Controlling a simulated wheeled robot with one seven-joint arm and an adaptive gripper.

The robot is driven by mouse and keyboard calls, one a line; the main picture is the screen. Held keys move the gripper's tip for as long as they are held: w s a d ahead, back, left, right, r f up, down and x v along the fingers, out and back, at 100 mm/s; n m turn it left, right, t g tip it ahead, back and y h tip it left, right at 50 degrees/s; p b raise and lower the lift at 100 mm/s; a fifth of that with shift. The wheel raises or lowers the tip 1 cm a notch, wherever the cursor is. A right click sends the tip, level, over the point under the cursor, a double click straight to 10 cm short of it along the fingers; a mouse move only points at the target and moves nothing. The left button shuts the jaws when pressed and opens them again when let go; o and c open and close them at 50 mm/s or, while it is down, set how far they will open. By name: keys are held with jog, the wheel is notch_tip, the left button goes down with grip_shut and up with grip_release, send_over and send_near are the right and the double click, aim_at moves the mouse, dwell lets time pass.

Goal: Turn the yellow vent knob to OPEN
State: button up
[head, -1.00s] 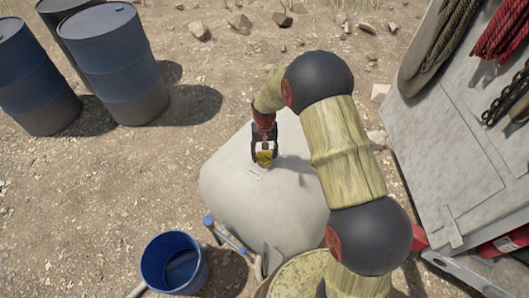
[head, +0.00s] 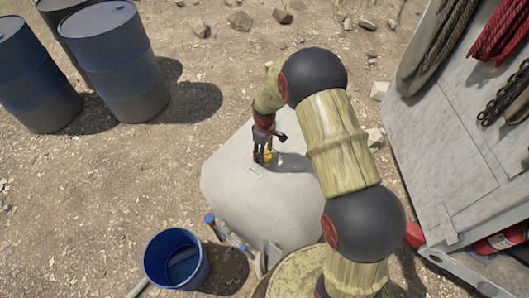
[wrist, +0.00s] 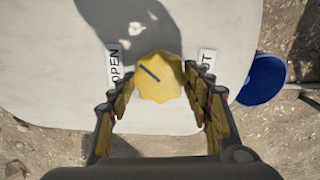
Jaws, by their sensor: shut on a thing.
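The yellow vent knob (wrist: 160,92) has a scalloped rim and sits on a pale, rounded tank top (head: 235,165). In the wrist view its dark pointer line slants from near the middle to the upper left, on the OPEN side. The OPEN label (wrist: 114,65) is left of the knob. A label on the right (wrist: 207,62) is partly hidden by a finger; only its last letters show. My gripper (wrist: 156,78) is shut on the knob, one finger at each side. In the head view my gripper (head: 264,156) covers part of the knob.
Blue barrels (head: 118,62) stand at the upper left. A grey panel (head: 425,150) with ropes and chain is at the right. Stones lie on open ground behind.

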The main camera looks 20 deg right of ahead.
jog(key=n, duration=0.3)
jog(key=shift+n, duration=0.3)
jog(key=shift+n+p, duration=0.45)
jog(key=shift+n, duration=1.55)
jog(key=o, duration=1.2)
jog(key=shift+c, duration=0.2)
jog(key=shift+r, duration=0.1)
notch_tip(320, 180, up, 12)
